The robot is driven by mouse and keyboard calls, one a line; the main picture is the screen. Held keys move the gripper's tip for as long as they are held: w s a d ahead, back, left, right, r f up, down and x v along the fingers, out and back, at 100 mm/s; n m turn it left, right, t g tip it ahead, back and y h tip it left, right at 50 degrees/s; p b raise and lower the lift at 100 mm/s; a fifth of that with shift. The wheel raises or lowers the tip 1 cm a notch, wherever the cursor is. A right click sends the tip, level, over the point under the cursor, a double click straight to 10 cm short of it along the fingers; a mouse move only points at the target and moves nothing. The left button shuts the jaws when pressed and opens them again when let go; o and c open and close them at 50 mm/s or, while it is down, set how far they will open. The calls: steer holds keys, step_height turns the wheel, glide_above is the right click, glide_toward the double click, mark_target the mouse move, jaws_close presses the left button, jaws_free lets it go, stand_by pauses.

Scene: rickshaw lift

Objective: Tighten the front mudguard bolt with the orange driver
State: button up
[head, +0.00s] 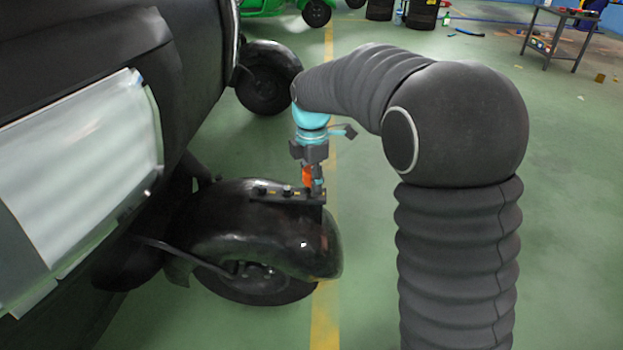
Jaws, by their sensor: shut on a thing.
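The black front mudguard (225,215) covers the wheel below the rickshaw body, left of centre. A dark strip (275,196) with several small bolt-like knobs and yellow marks lies along its top. My gripper (312,180) points down over the right end of this strip. It is shut on the orange driver (307,174), which stands roughly upright. The driver's tip is hidden, so I cannot tell whether it touches a bolt.
The dark rickshaw body (60,60) with a pale panel (80,165) fills the left. Another wheel (265,78) is behind. A work table (553,38) stands far right.

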steer(key=shift+f, duration=0.3)
steer(key=m, duration=0.2)
steer(key=shift+m+p, duration=0.3)
steer(key=shift+p, duration=0.1)
steer(key=m+p, duration=0.1)
steer(key=m, duration=0.3)
steer(key=m+p, duration=0.1)
steer(key=m, duration=0.3)
steer(key=shift+s+f+m+p, duration=0.1)
steer(key=shift+m+p, duration=0.4)
steer(key=shift+m, duration=1.2)
steer(key=shift+r, duration=0.2)
steer(key=shift+r+p, duration=1.35)
steer(key=shift+r, duration=0.1)
